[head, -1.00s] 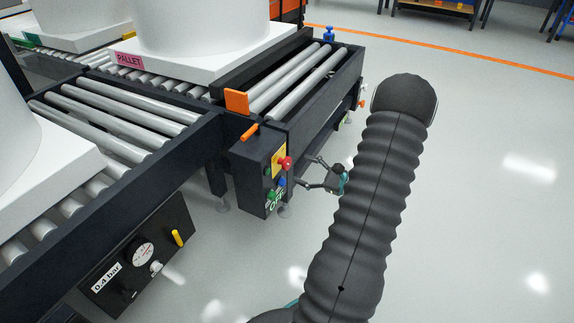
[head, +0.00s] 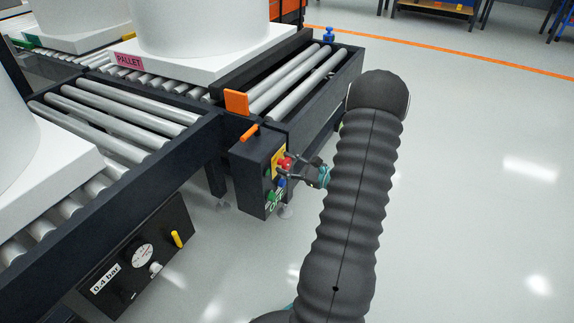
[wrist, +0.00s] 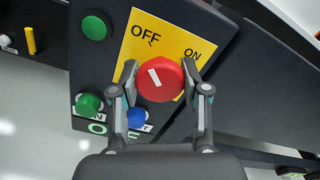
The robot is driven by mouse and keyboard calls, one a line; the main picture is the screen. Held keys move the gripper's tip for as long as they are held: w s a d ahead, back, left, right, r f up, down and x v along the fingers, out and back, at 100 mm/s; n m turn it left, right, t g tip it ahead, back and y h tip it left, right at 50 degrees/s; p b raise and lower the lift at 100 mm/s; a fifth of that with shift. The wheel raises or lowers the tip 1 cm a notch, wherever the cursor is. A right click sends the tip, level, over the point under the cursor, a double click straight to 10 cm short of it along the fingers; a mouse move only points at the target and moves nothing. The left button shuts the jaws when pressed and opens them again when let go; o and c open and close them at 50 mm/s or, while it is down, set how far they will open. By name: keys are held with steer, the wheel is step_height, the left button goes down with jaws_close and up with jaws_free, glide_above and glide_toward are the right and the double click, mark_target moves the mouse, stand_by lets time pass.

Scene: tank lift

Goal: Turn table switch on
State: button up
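The table switch is a red round knob (wrist: 160,80) with a white mark, on a yellow plate (wrist: 150,45) lettered OFF and ON. In the wrist view the mark tilts to the upper left, towards the OFF side. My gripper (wrist: 160,82) has one finger on each side of the knob. The fingers are apart and look open; I cannot tell whether they touch it.
Green buttons (wrist: 95,27) and a blue button (wrist: 137,118) sit close around the knob. Roller conveyors (head: 130,110) carry white pallets to the left. The floor on the right is clear.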

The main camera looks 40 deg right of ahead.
steer(key=shift+a, duration=0.1)
steer(key=shift+c, duration=0.7)
steer(key=shift+p, duration=0.3)
steer(key=shift+r+m+p, duration=0.15)
steer(key=shift+m+p, duration=0.65)
steer(key=shift+m, duration=0.3)
steer(key=m+p, duration=0.4)
steer(key=m, duration=0.2)
steer(key=shift+p, duration=0.4)
steer(key=m+p, duration=0.3)
steer(key=m, duration=0.1)
steer(key=shift+m, duration=0.4)
steer(key=m+p, duration=0.1)
steer(key=m, duration=0.1)
steer(key=m+p, duration=0.1)
steer(key=m, duration=0.1)
steer(key=shift+f+m, duration=0.2)
steer(key=shift+m, duration=0.2)
